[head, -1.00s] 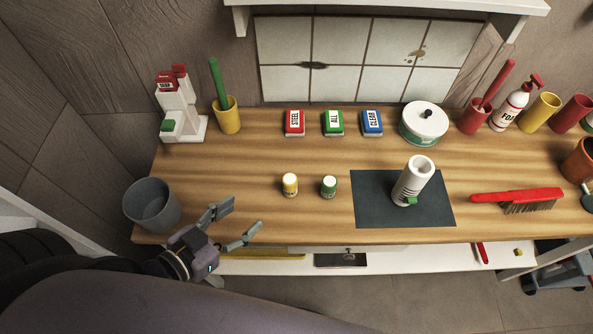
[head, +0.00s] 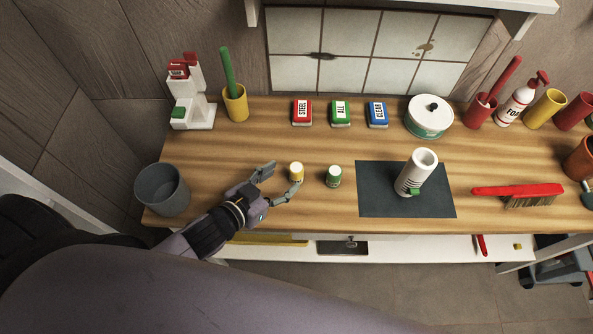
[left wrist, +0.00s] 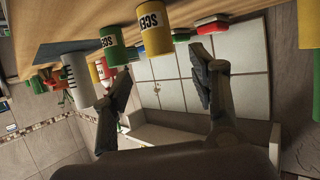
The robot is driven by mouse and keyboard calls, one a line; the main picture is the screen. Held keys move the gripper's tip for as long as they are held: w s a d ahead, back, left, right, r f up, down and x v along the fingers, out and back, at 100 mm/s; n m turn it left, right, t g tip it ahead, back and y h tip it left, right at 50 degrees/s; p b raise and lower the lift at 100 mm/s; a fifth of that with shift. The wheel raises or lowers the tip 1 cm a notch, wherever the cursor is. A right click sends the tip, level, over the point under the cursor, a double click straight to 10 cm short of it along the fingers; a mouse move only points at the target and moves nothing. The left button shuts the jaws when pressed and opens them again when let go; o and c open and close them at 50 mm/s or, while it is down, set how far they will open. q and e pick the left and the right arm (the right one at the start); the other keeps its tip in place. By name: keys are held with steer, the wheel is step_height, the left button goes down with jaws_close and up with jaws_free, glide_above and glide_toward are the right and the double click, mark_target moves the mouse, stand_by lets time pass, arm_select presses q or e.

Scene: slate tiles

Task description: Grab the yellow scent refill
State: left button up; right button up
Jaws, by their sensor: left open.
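The yellow scent refill (head: 296,172), a small canister with a pale top, stands upright on the wooden bench. My left gripper (head: 281,181) is open just left of it, one finger behind and the other reaching near its front. In the left wrist view the yellow refill (left wrist: 156,38) shows ahead, between the directions of the two spread fingers, and not gripped. I cannot tell whether a finger touches it. A similar green refill (head: 334,176) stands just to its right and also shows in the left wrist view (left wrist: 112,48). My right gripper is not in view.
A grey bin (head: 162,190) stands at the left end. Red, green and blue boxes (head: 340,112) line the back. The wood between boxes and refills is clear.

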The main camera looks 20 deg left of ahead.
mark_target(296, 168)
arm_select(q)
steer(key=shift+p+x, duration=0.55)
steer(key=shift+x, duration=1.8)
steer(key=shift+c, duration=0.3)
steer(key=c, duration=1.2)
steer(key=shift+o, duration=0.2)
steer(key=shift+r, duration=0.1)
